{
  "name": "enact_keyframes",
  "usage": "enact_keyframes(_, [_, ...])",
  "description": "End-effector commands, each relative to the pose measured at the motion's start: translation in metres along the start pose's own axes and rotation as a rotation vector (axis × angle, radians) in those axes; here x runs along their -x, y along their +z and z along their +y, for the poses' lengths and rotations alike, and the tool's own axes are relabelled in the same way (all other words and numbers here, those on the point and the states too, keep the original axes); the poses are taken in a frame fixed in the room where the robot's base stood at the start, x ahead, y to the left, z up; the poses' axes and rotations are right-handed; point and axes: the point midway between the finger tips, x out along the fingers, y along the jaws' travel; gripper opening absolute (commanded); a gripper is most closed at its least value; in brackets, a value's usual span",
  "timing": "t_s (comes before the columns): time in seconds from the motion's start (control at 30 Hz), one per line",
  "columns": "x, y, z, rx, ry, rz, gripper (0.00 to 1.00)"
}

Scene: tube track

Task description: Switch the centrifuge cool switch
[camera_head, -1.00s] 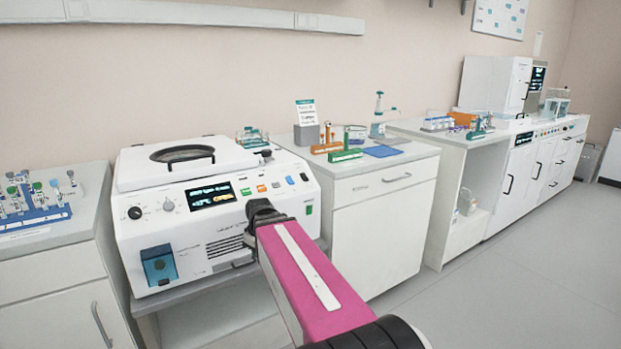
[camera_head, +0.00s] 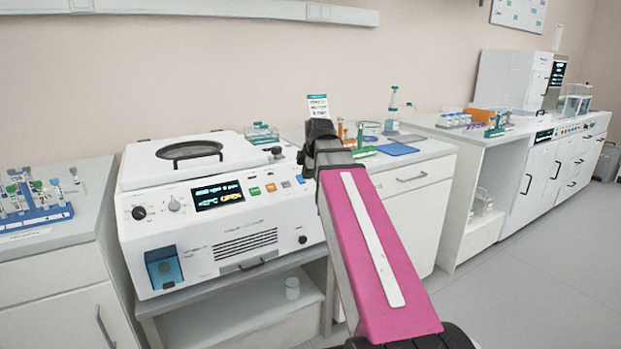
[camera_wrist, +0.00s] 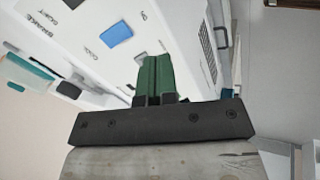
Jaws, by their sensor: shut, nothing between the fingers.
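The white centrifuge (camera_head: 215,232) stands on a low bench in the head view, its round-windowed lid closed. Its front has knobs, a lit display and a row of coloured buttons. A blue button (camera_head: 300,179) shows at the right of that row. The wrist view shows a blue button (camera_wrist: 116,35) close up, with a label beside it that seems to start with "Cool". My gripper (camera_wrist: 153,62) is shut and empty, its green fingers in front of the panel just beside this button. I cannot tell whether they touch the panel. My arm hides the panel's right end in the head view.
A rack of tubes (camera_head: 35,205) stands on the left counter. The right counter (camera_head: 425,148) holds small racks, a blue mat and a bottle. The floor (camera_head: 540,260) at right is clear.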

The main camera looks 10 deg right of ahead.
Motion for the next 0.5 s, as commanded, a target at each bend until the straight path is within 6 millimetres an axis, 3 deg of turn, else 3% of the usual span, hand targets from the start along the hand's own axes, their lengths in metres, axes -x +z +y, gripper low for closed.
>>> enact_keyframes(0.2, [0.047,-0.004,0.023,0.198,0.050,0.010,0.00])
enact_keyframes(0.5, [0.073,-0.007,0.032,0.317,0.076,0.011,0.00])
